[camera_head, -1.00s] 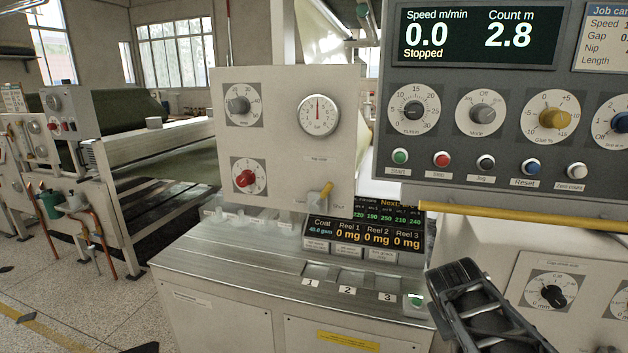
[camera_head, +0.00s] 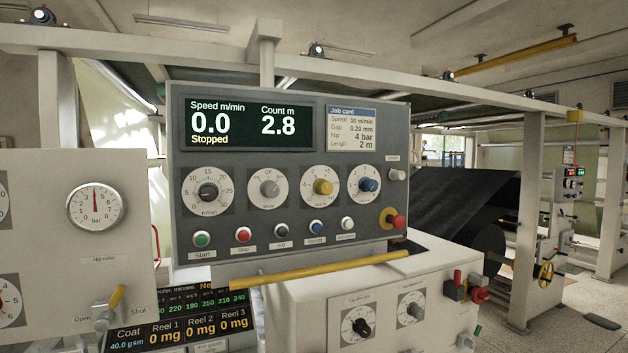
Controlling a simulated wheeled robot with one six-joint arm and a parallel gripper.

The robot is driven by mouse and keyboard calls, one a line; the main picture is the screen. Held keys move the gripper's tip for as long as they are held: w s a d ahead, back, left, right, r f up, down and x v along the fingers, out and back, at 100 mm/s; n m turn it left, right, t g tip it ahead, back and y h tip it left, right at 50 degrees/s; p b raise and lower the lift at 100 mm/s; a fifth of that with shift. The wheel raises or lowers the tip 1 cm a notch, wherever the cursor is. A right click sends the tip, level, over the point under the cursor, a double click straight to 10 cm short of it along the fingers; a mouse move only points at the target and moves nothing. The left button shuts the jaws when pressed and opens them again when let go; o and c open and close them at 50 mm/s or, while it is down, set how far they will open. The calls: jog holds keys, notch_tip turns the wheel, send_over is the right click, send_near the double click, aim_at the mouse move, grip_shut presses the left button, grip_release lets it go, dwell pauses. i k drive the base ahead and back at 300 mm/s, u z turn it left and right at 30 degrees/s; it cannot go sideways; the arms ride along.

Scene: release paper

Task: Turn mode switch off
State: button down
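The mode switch (camera_head: 270,188) is a grey knob on a white round dial, second from the left in the row of dials on the dark grey control panel (camera_head: 380,239). Small lettering stands around its dial, with "Off" at the top. Its exact pointer setting is too small to tell. The display (camera_head: 247,124) above it reads speed 0.0, count 2.8 and "Stopped". My gripper is not in view.
A speed dial (camera_head: 208,191), a yellow knob (camera_head: 323,187) and a blue knob (camera_head: 369,184) flank the switch. Buttons, including a red one (camera_head: 243,234), sit below. A yellow bar (camera_head: 320,269) crosses in front under the panel. A red mushroom button (camera_head: 397,222) sits at right.

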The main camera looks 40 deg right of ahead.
aim_at(269, 190)
jog(key=z, duration=1.15)
jog(key=k, duration=1.25)
jog(key=u, duration=0.65)
jog(key=i, duration=1.4)
jog(key=z, duration=0.4)
